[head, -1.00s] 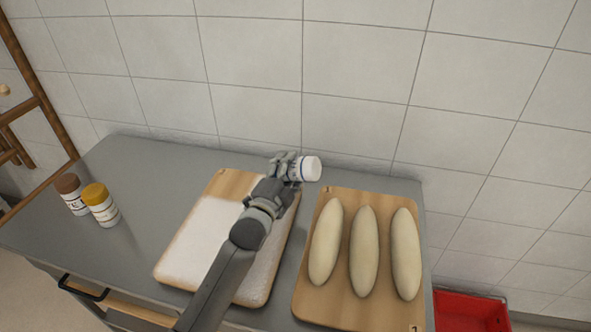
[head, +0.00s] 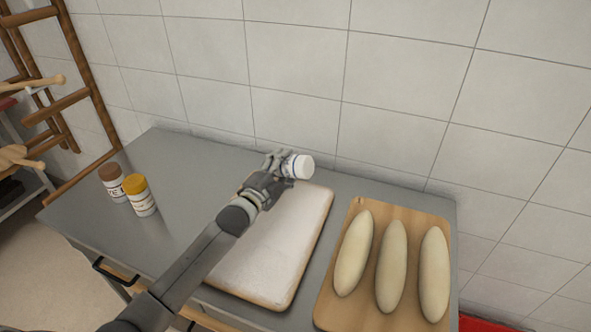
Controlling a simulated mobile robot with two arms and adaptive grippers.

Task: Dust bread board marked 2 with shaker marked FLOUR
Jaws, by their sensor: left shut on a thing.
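I cannot read the boards' numbers. My right gripper is not in view.
A brown-capped jar (head: 113,183) and a yellow-capped jar (head: 140,196) stand on the left of the grey counter (head: 180,165). A tiled wall (head: 300,80) rises behind. A wooden rack (head: 85,80) is at far left, and a red container (head: 485,323) is low at right.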

